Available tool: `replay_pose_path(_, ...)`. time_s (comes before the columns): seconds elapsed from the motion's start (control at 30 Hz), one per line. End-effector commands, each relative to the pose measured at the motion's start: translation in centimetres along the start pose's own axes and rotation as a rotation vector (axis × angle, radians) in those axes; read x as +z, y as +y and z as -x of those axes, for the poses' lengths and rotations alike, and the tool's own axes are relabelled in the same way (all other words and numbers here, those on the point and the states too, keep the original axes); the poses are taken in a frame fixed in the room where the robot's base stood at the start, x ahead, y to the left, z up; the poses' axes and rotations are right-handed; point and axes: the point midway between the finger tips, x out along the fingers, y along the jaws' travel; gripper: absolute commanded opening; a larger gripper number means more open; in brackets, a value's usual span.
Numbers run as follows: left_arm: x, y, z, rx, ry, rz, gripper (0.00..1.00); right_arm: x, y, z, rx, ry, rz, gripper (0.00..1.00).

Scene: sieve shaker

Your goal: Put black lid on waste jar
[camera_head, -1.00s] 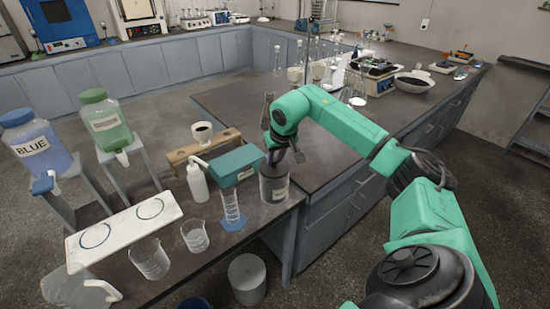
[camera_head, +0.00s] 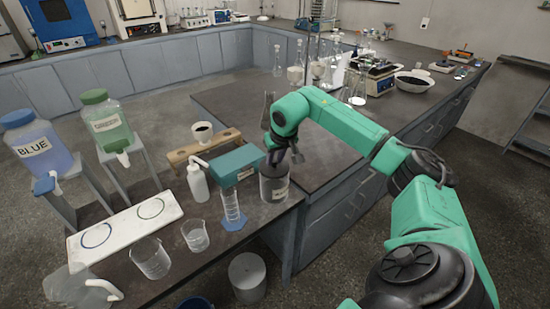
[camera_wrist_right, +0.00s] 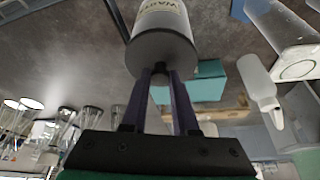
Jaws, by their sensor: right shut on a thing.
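The waste jar (camera_head: 279,194) is a grey cylinder with a pale label, standing upright near the right end of the near bench. The right wrist view shows it at the top, with its "WASTE" label (camera_wrist_right: 165,14). A dark round lid (camera_wrist_right: 160,50) covers the jar's mouth in that view, with no clear gap visible. My right gripper (camera_head: 279,158) is right above the jar, pointing down. In the right wrist view its fingers (camera_wrist_right: 162,74) are shut on the lid's small black knob. The fingers hide part of the lid. My left gripper is not in view.
A teal box (camera_head: 235,164), a white wash bottle (camera_head: 197,183) and a graduated cylinder (camera_head: 231,206) stand left of the jar. Two beakers (camera_head: 195,235) and a white tray (camera_head: 124,222) are farther left. A grey bin (camera_head: 247,277) stands on the floor below.

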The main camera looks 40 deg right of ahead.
Motion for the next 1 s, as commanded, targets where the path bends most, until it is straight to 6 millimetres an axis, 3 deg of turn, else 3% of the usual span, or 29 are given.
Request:
replay_pose_path(0.27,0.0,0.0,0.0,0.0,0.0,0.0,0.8,0.0,0.0,0.0,0.0,0.0,0.0,0.0)
replay_pose_path(0.3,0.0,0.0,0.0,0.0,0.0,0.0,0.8,0.0,0.0,0.0,0.0,0.0,0.0,0.35)
replay_pose_path(0.37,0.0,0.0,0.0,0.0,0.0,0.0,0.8,0.0,0.0,0.0,0.0,0.0,0.0,0.58)
replay_pose_path(0.4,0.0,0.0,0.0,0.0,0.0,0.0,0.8,0.0,0.0,0.0,0.0,0.0,0.0,0.62)
replay_pose_path(0.7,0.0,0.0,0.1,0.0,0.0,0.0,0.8,0.0,0.0,0.1,0.0,0.0,0.0,0.62)
replay_pose_path(1.0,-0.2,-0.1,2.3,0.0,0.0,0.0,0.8,-0.9,0.0,2.2,0.001,0.0,0.0,0.62)
